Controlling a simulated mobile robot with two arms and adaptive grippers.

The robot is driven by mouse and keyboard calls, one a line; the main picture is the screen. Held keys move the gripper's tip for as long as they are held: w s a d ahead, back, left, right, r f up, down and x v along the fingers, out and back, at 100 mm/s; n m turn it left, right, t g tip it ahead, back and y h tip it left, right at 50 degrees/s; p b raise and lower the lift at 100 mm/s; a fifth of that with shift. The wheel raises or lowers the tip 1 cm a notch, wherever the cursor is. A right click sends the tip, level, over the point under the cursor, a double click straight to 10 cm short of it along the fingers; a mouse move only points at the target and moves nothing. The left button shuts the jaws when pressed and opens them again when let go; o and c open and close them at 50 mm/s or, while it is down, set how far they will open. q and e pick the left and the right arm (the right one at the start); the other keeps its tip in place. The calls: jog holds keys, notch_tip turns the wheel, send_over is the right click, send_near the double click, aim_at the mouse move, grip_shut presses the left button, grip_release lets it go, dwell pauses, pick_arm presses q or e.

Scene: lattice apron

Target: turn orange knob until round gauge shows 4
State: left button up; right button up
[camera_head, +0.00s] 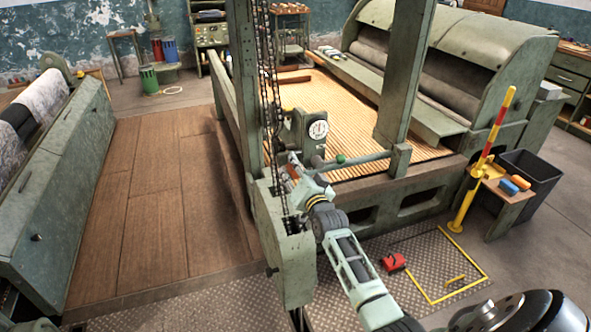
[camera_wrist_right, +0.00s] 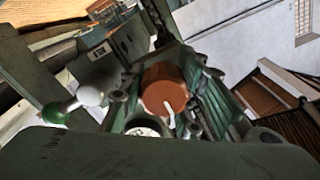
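The orange knob (camera_wrist_right: 165,88) shows in the wrist view with a pale pointer mark on its face. In the head view only a small bit of orange (camera_head: 294,173) shows beside my right gripper (camera_head: 292,176). In the wrist view the fingers of my right gripper (camera_wrist_right: 160,108) stand apart, one on each side of the knob; I see no clear contact. The round gauge (camera_head: 318,129) has a white dial on a green housing, just above and right of the gripper; its reading is too small to tell. My left gripper is not in view.
A green-tipped lever (camera_head: 340,158) is close to the right of my gripper. A red object (camera_head: 394,261) lies on the floor plate. The wooden floor (camera_head: 150,200) at left is clear.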

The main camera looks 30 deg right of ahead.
jog(key=o, duration=0.4)
jog(key=shift+s+f, duration=0.15)
jog(key=shift+f, duration=0.35)
jog(key=shift+c, duration=0.2)
jog(key=shift+d+r, duration=0.1)
jog(key=shift+r, duration=0.2)
jog(key=v, duration=1.2)
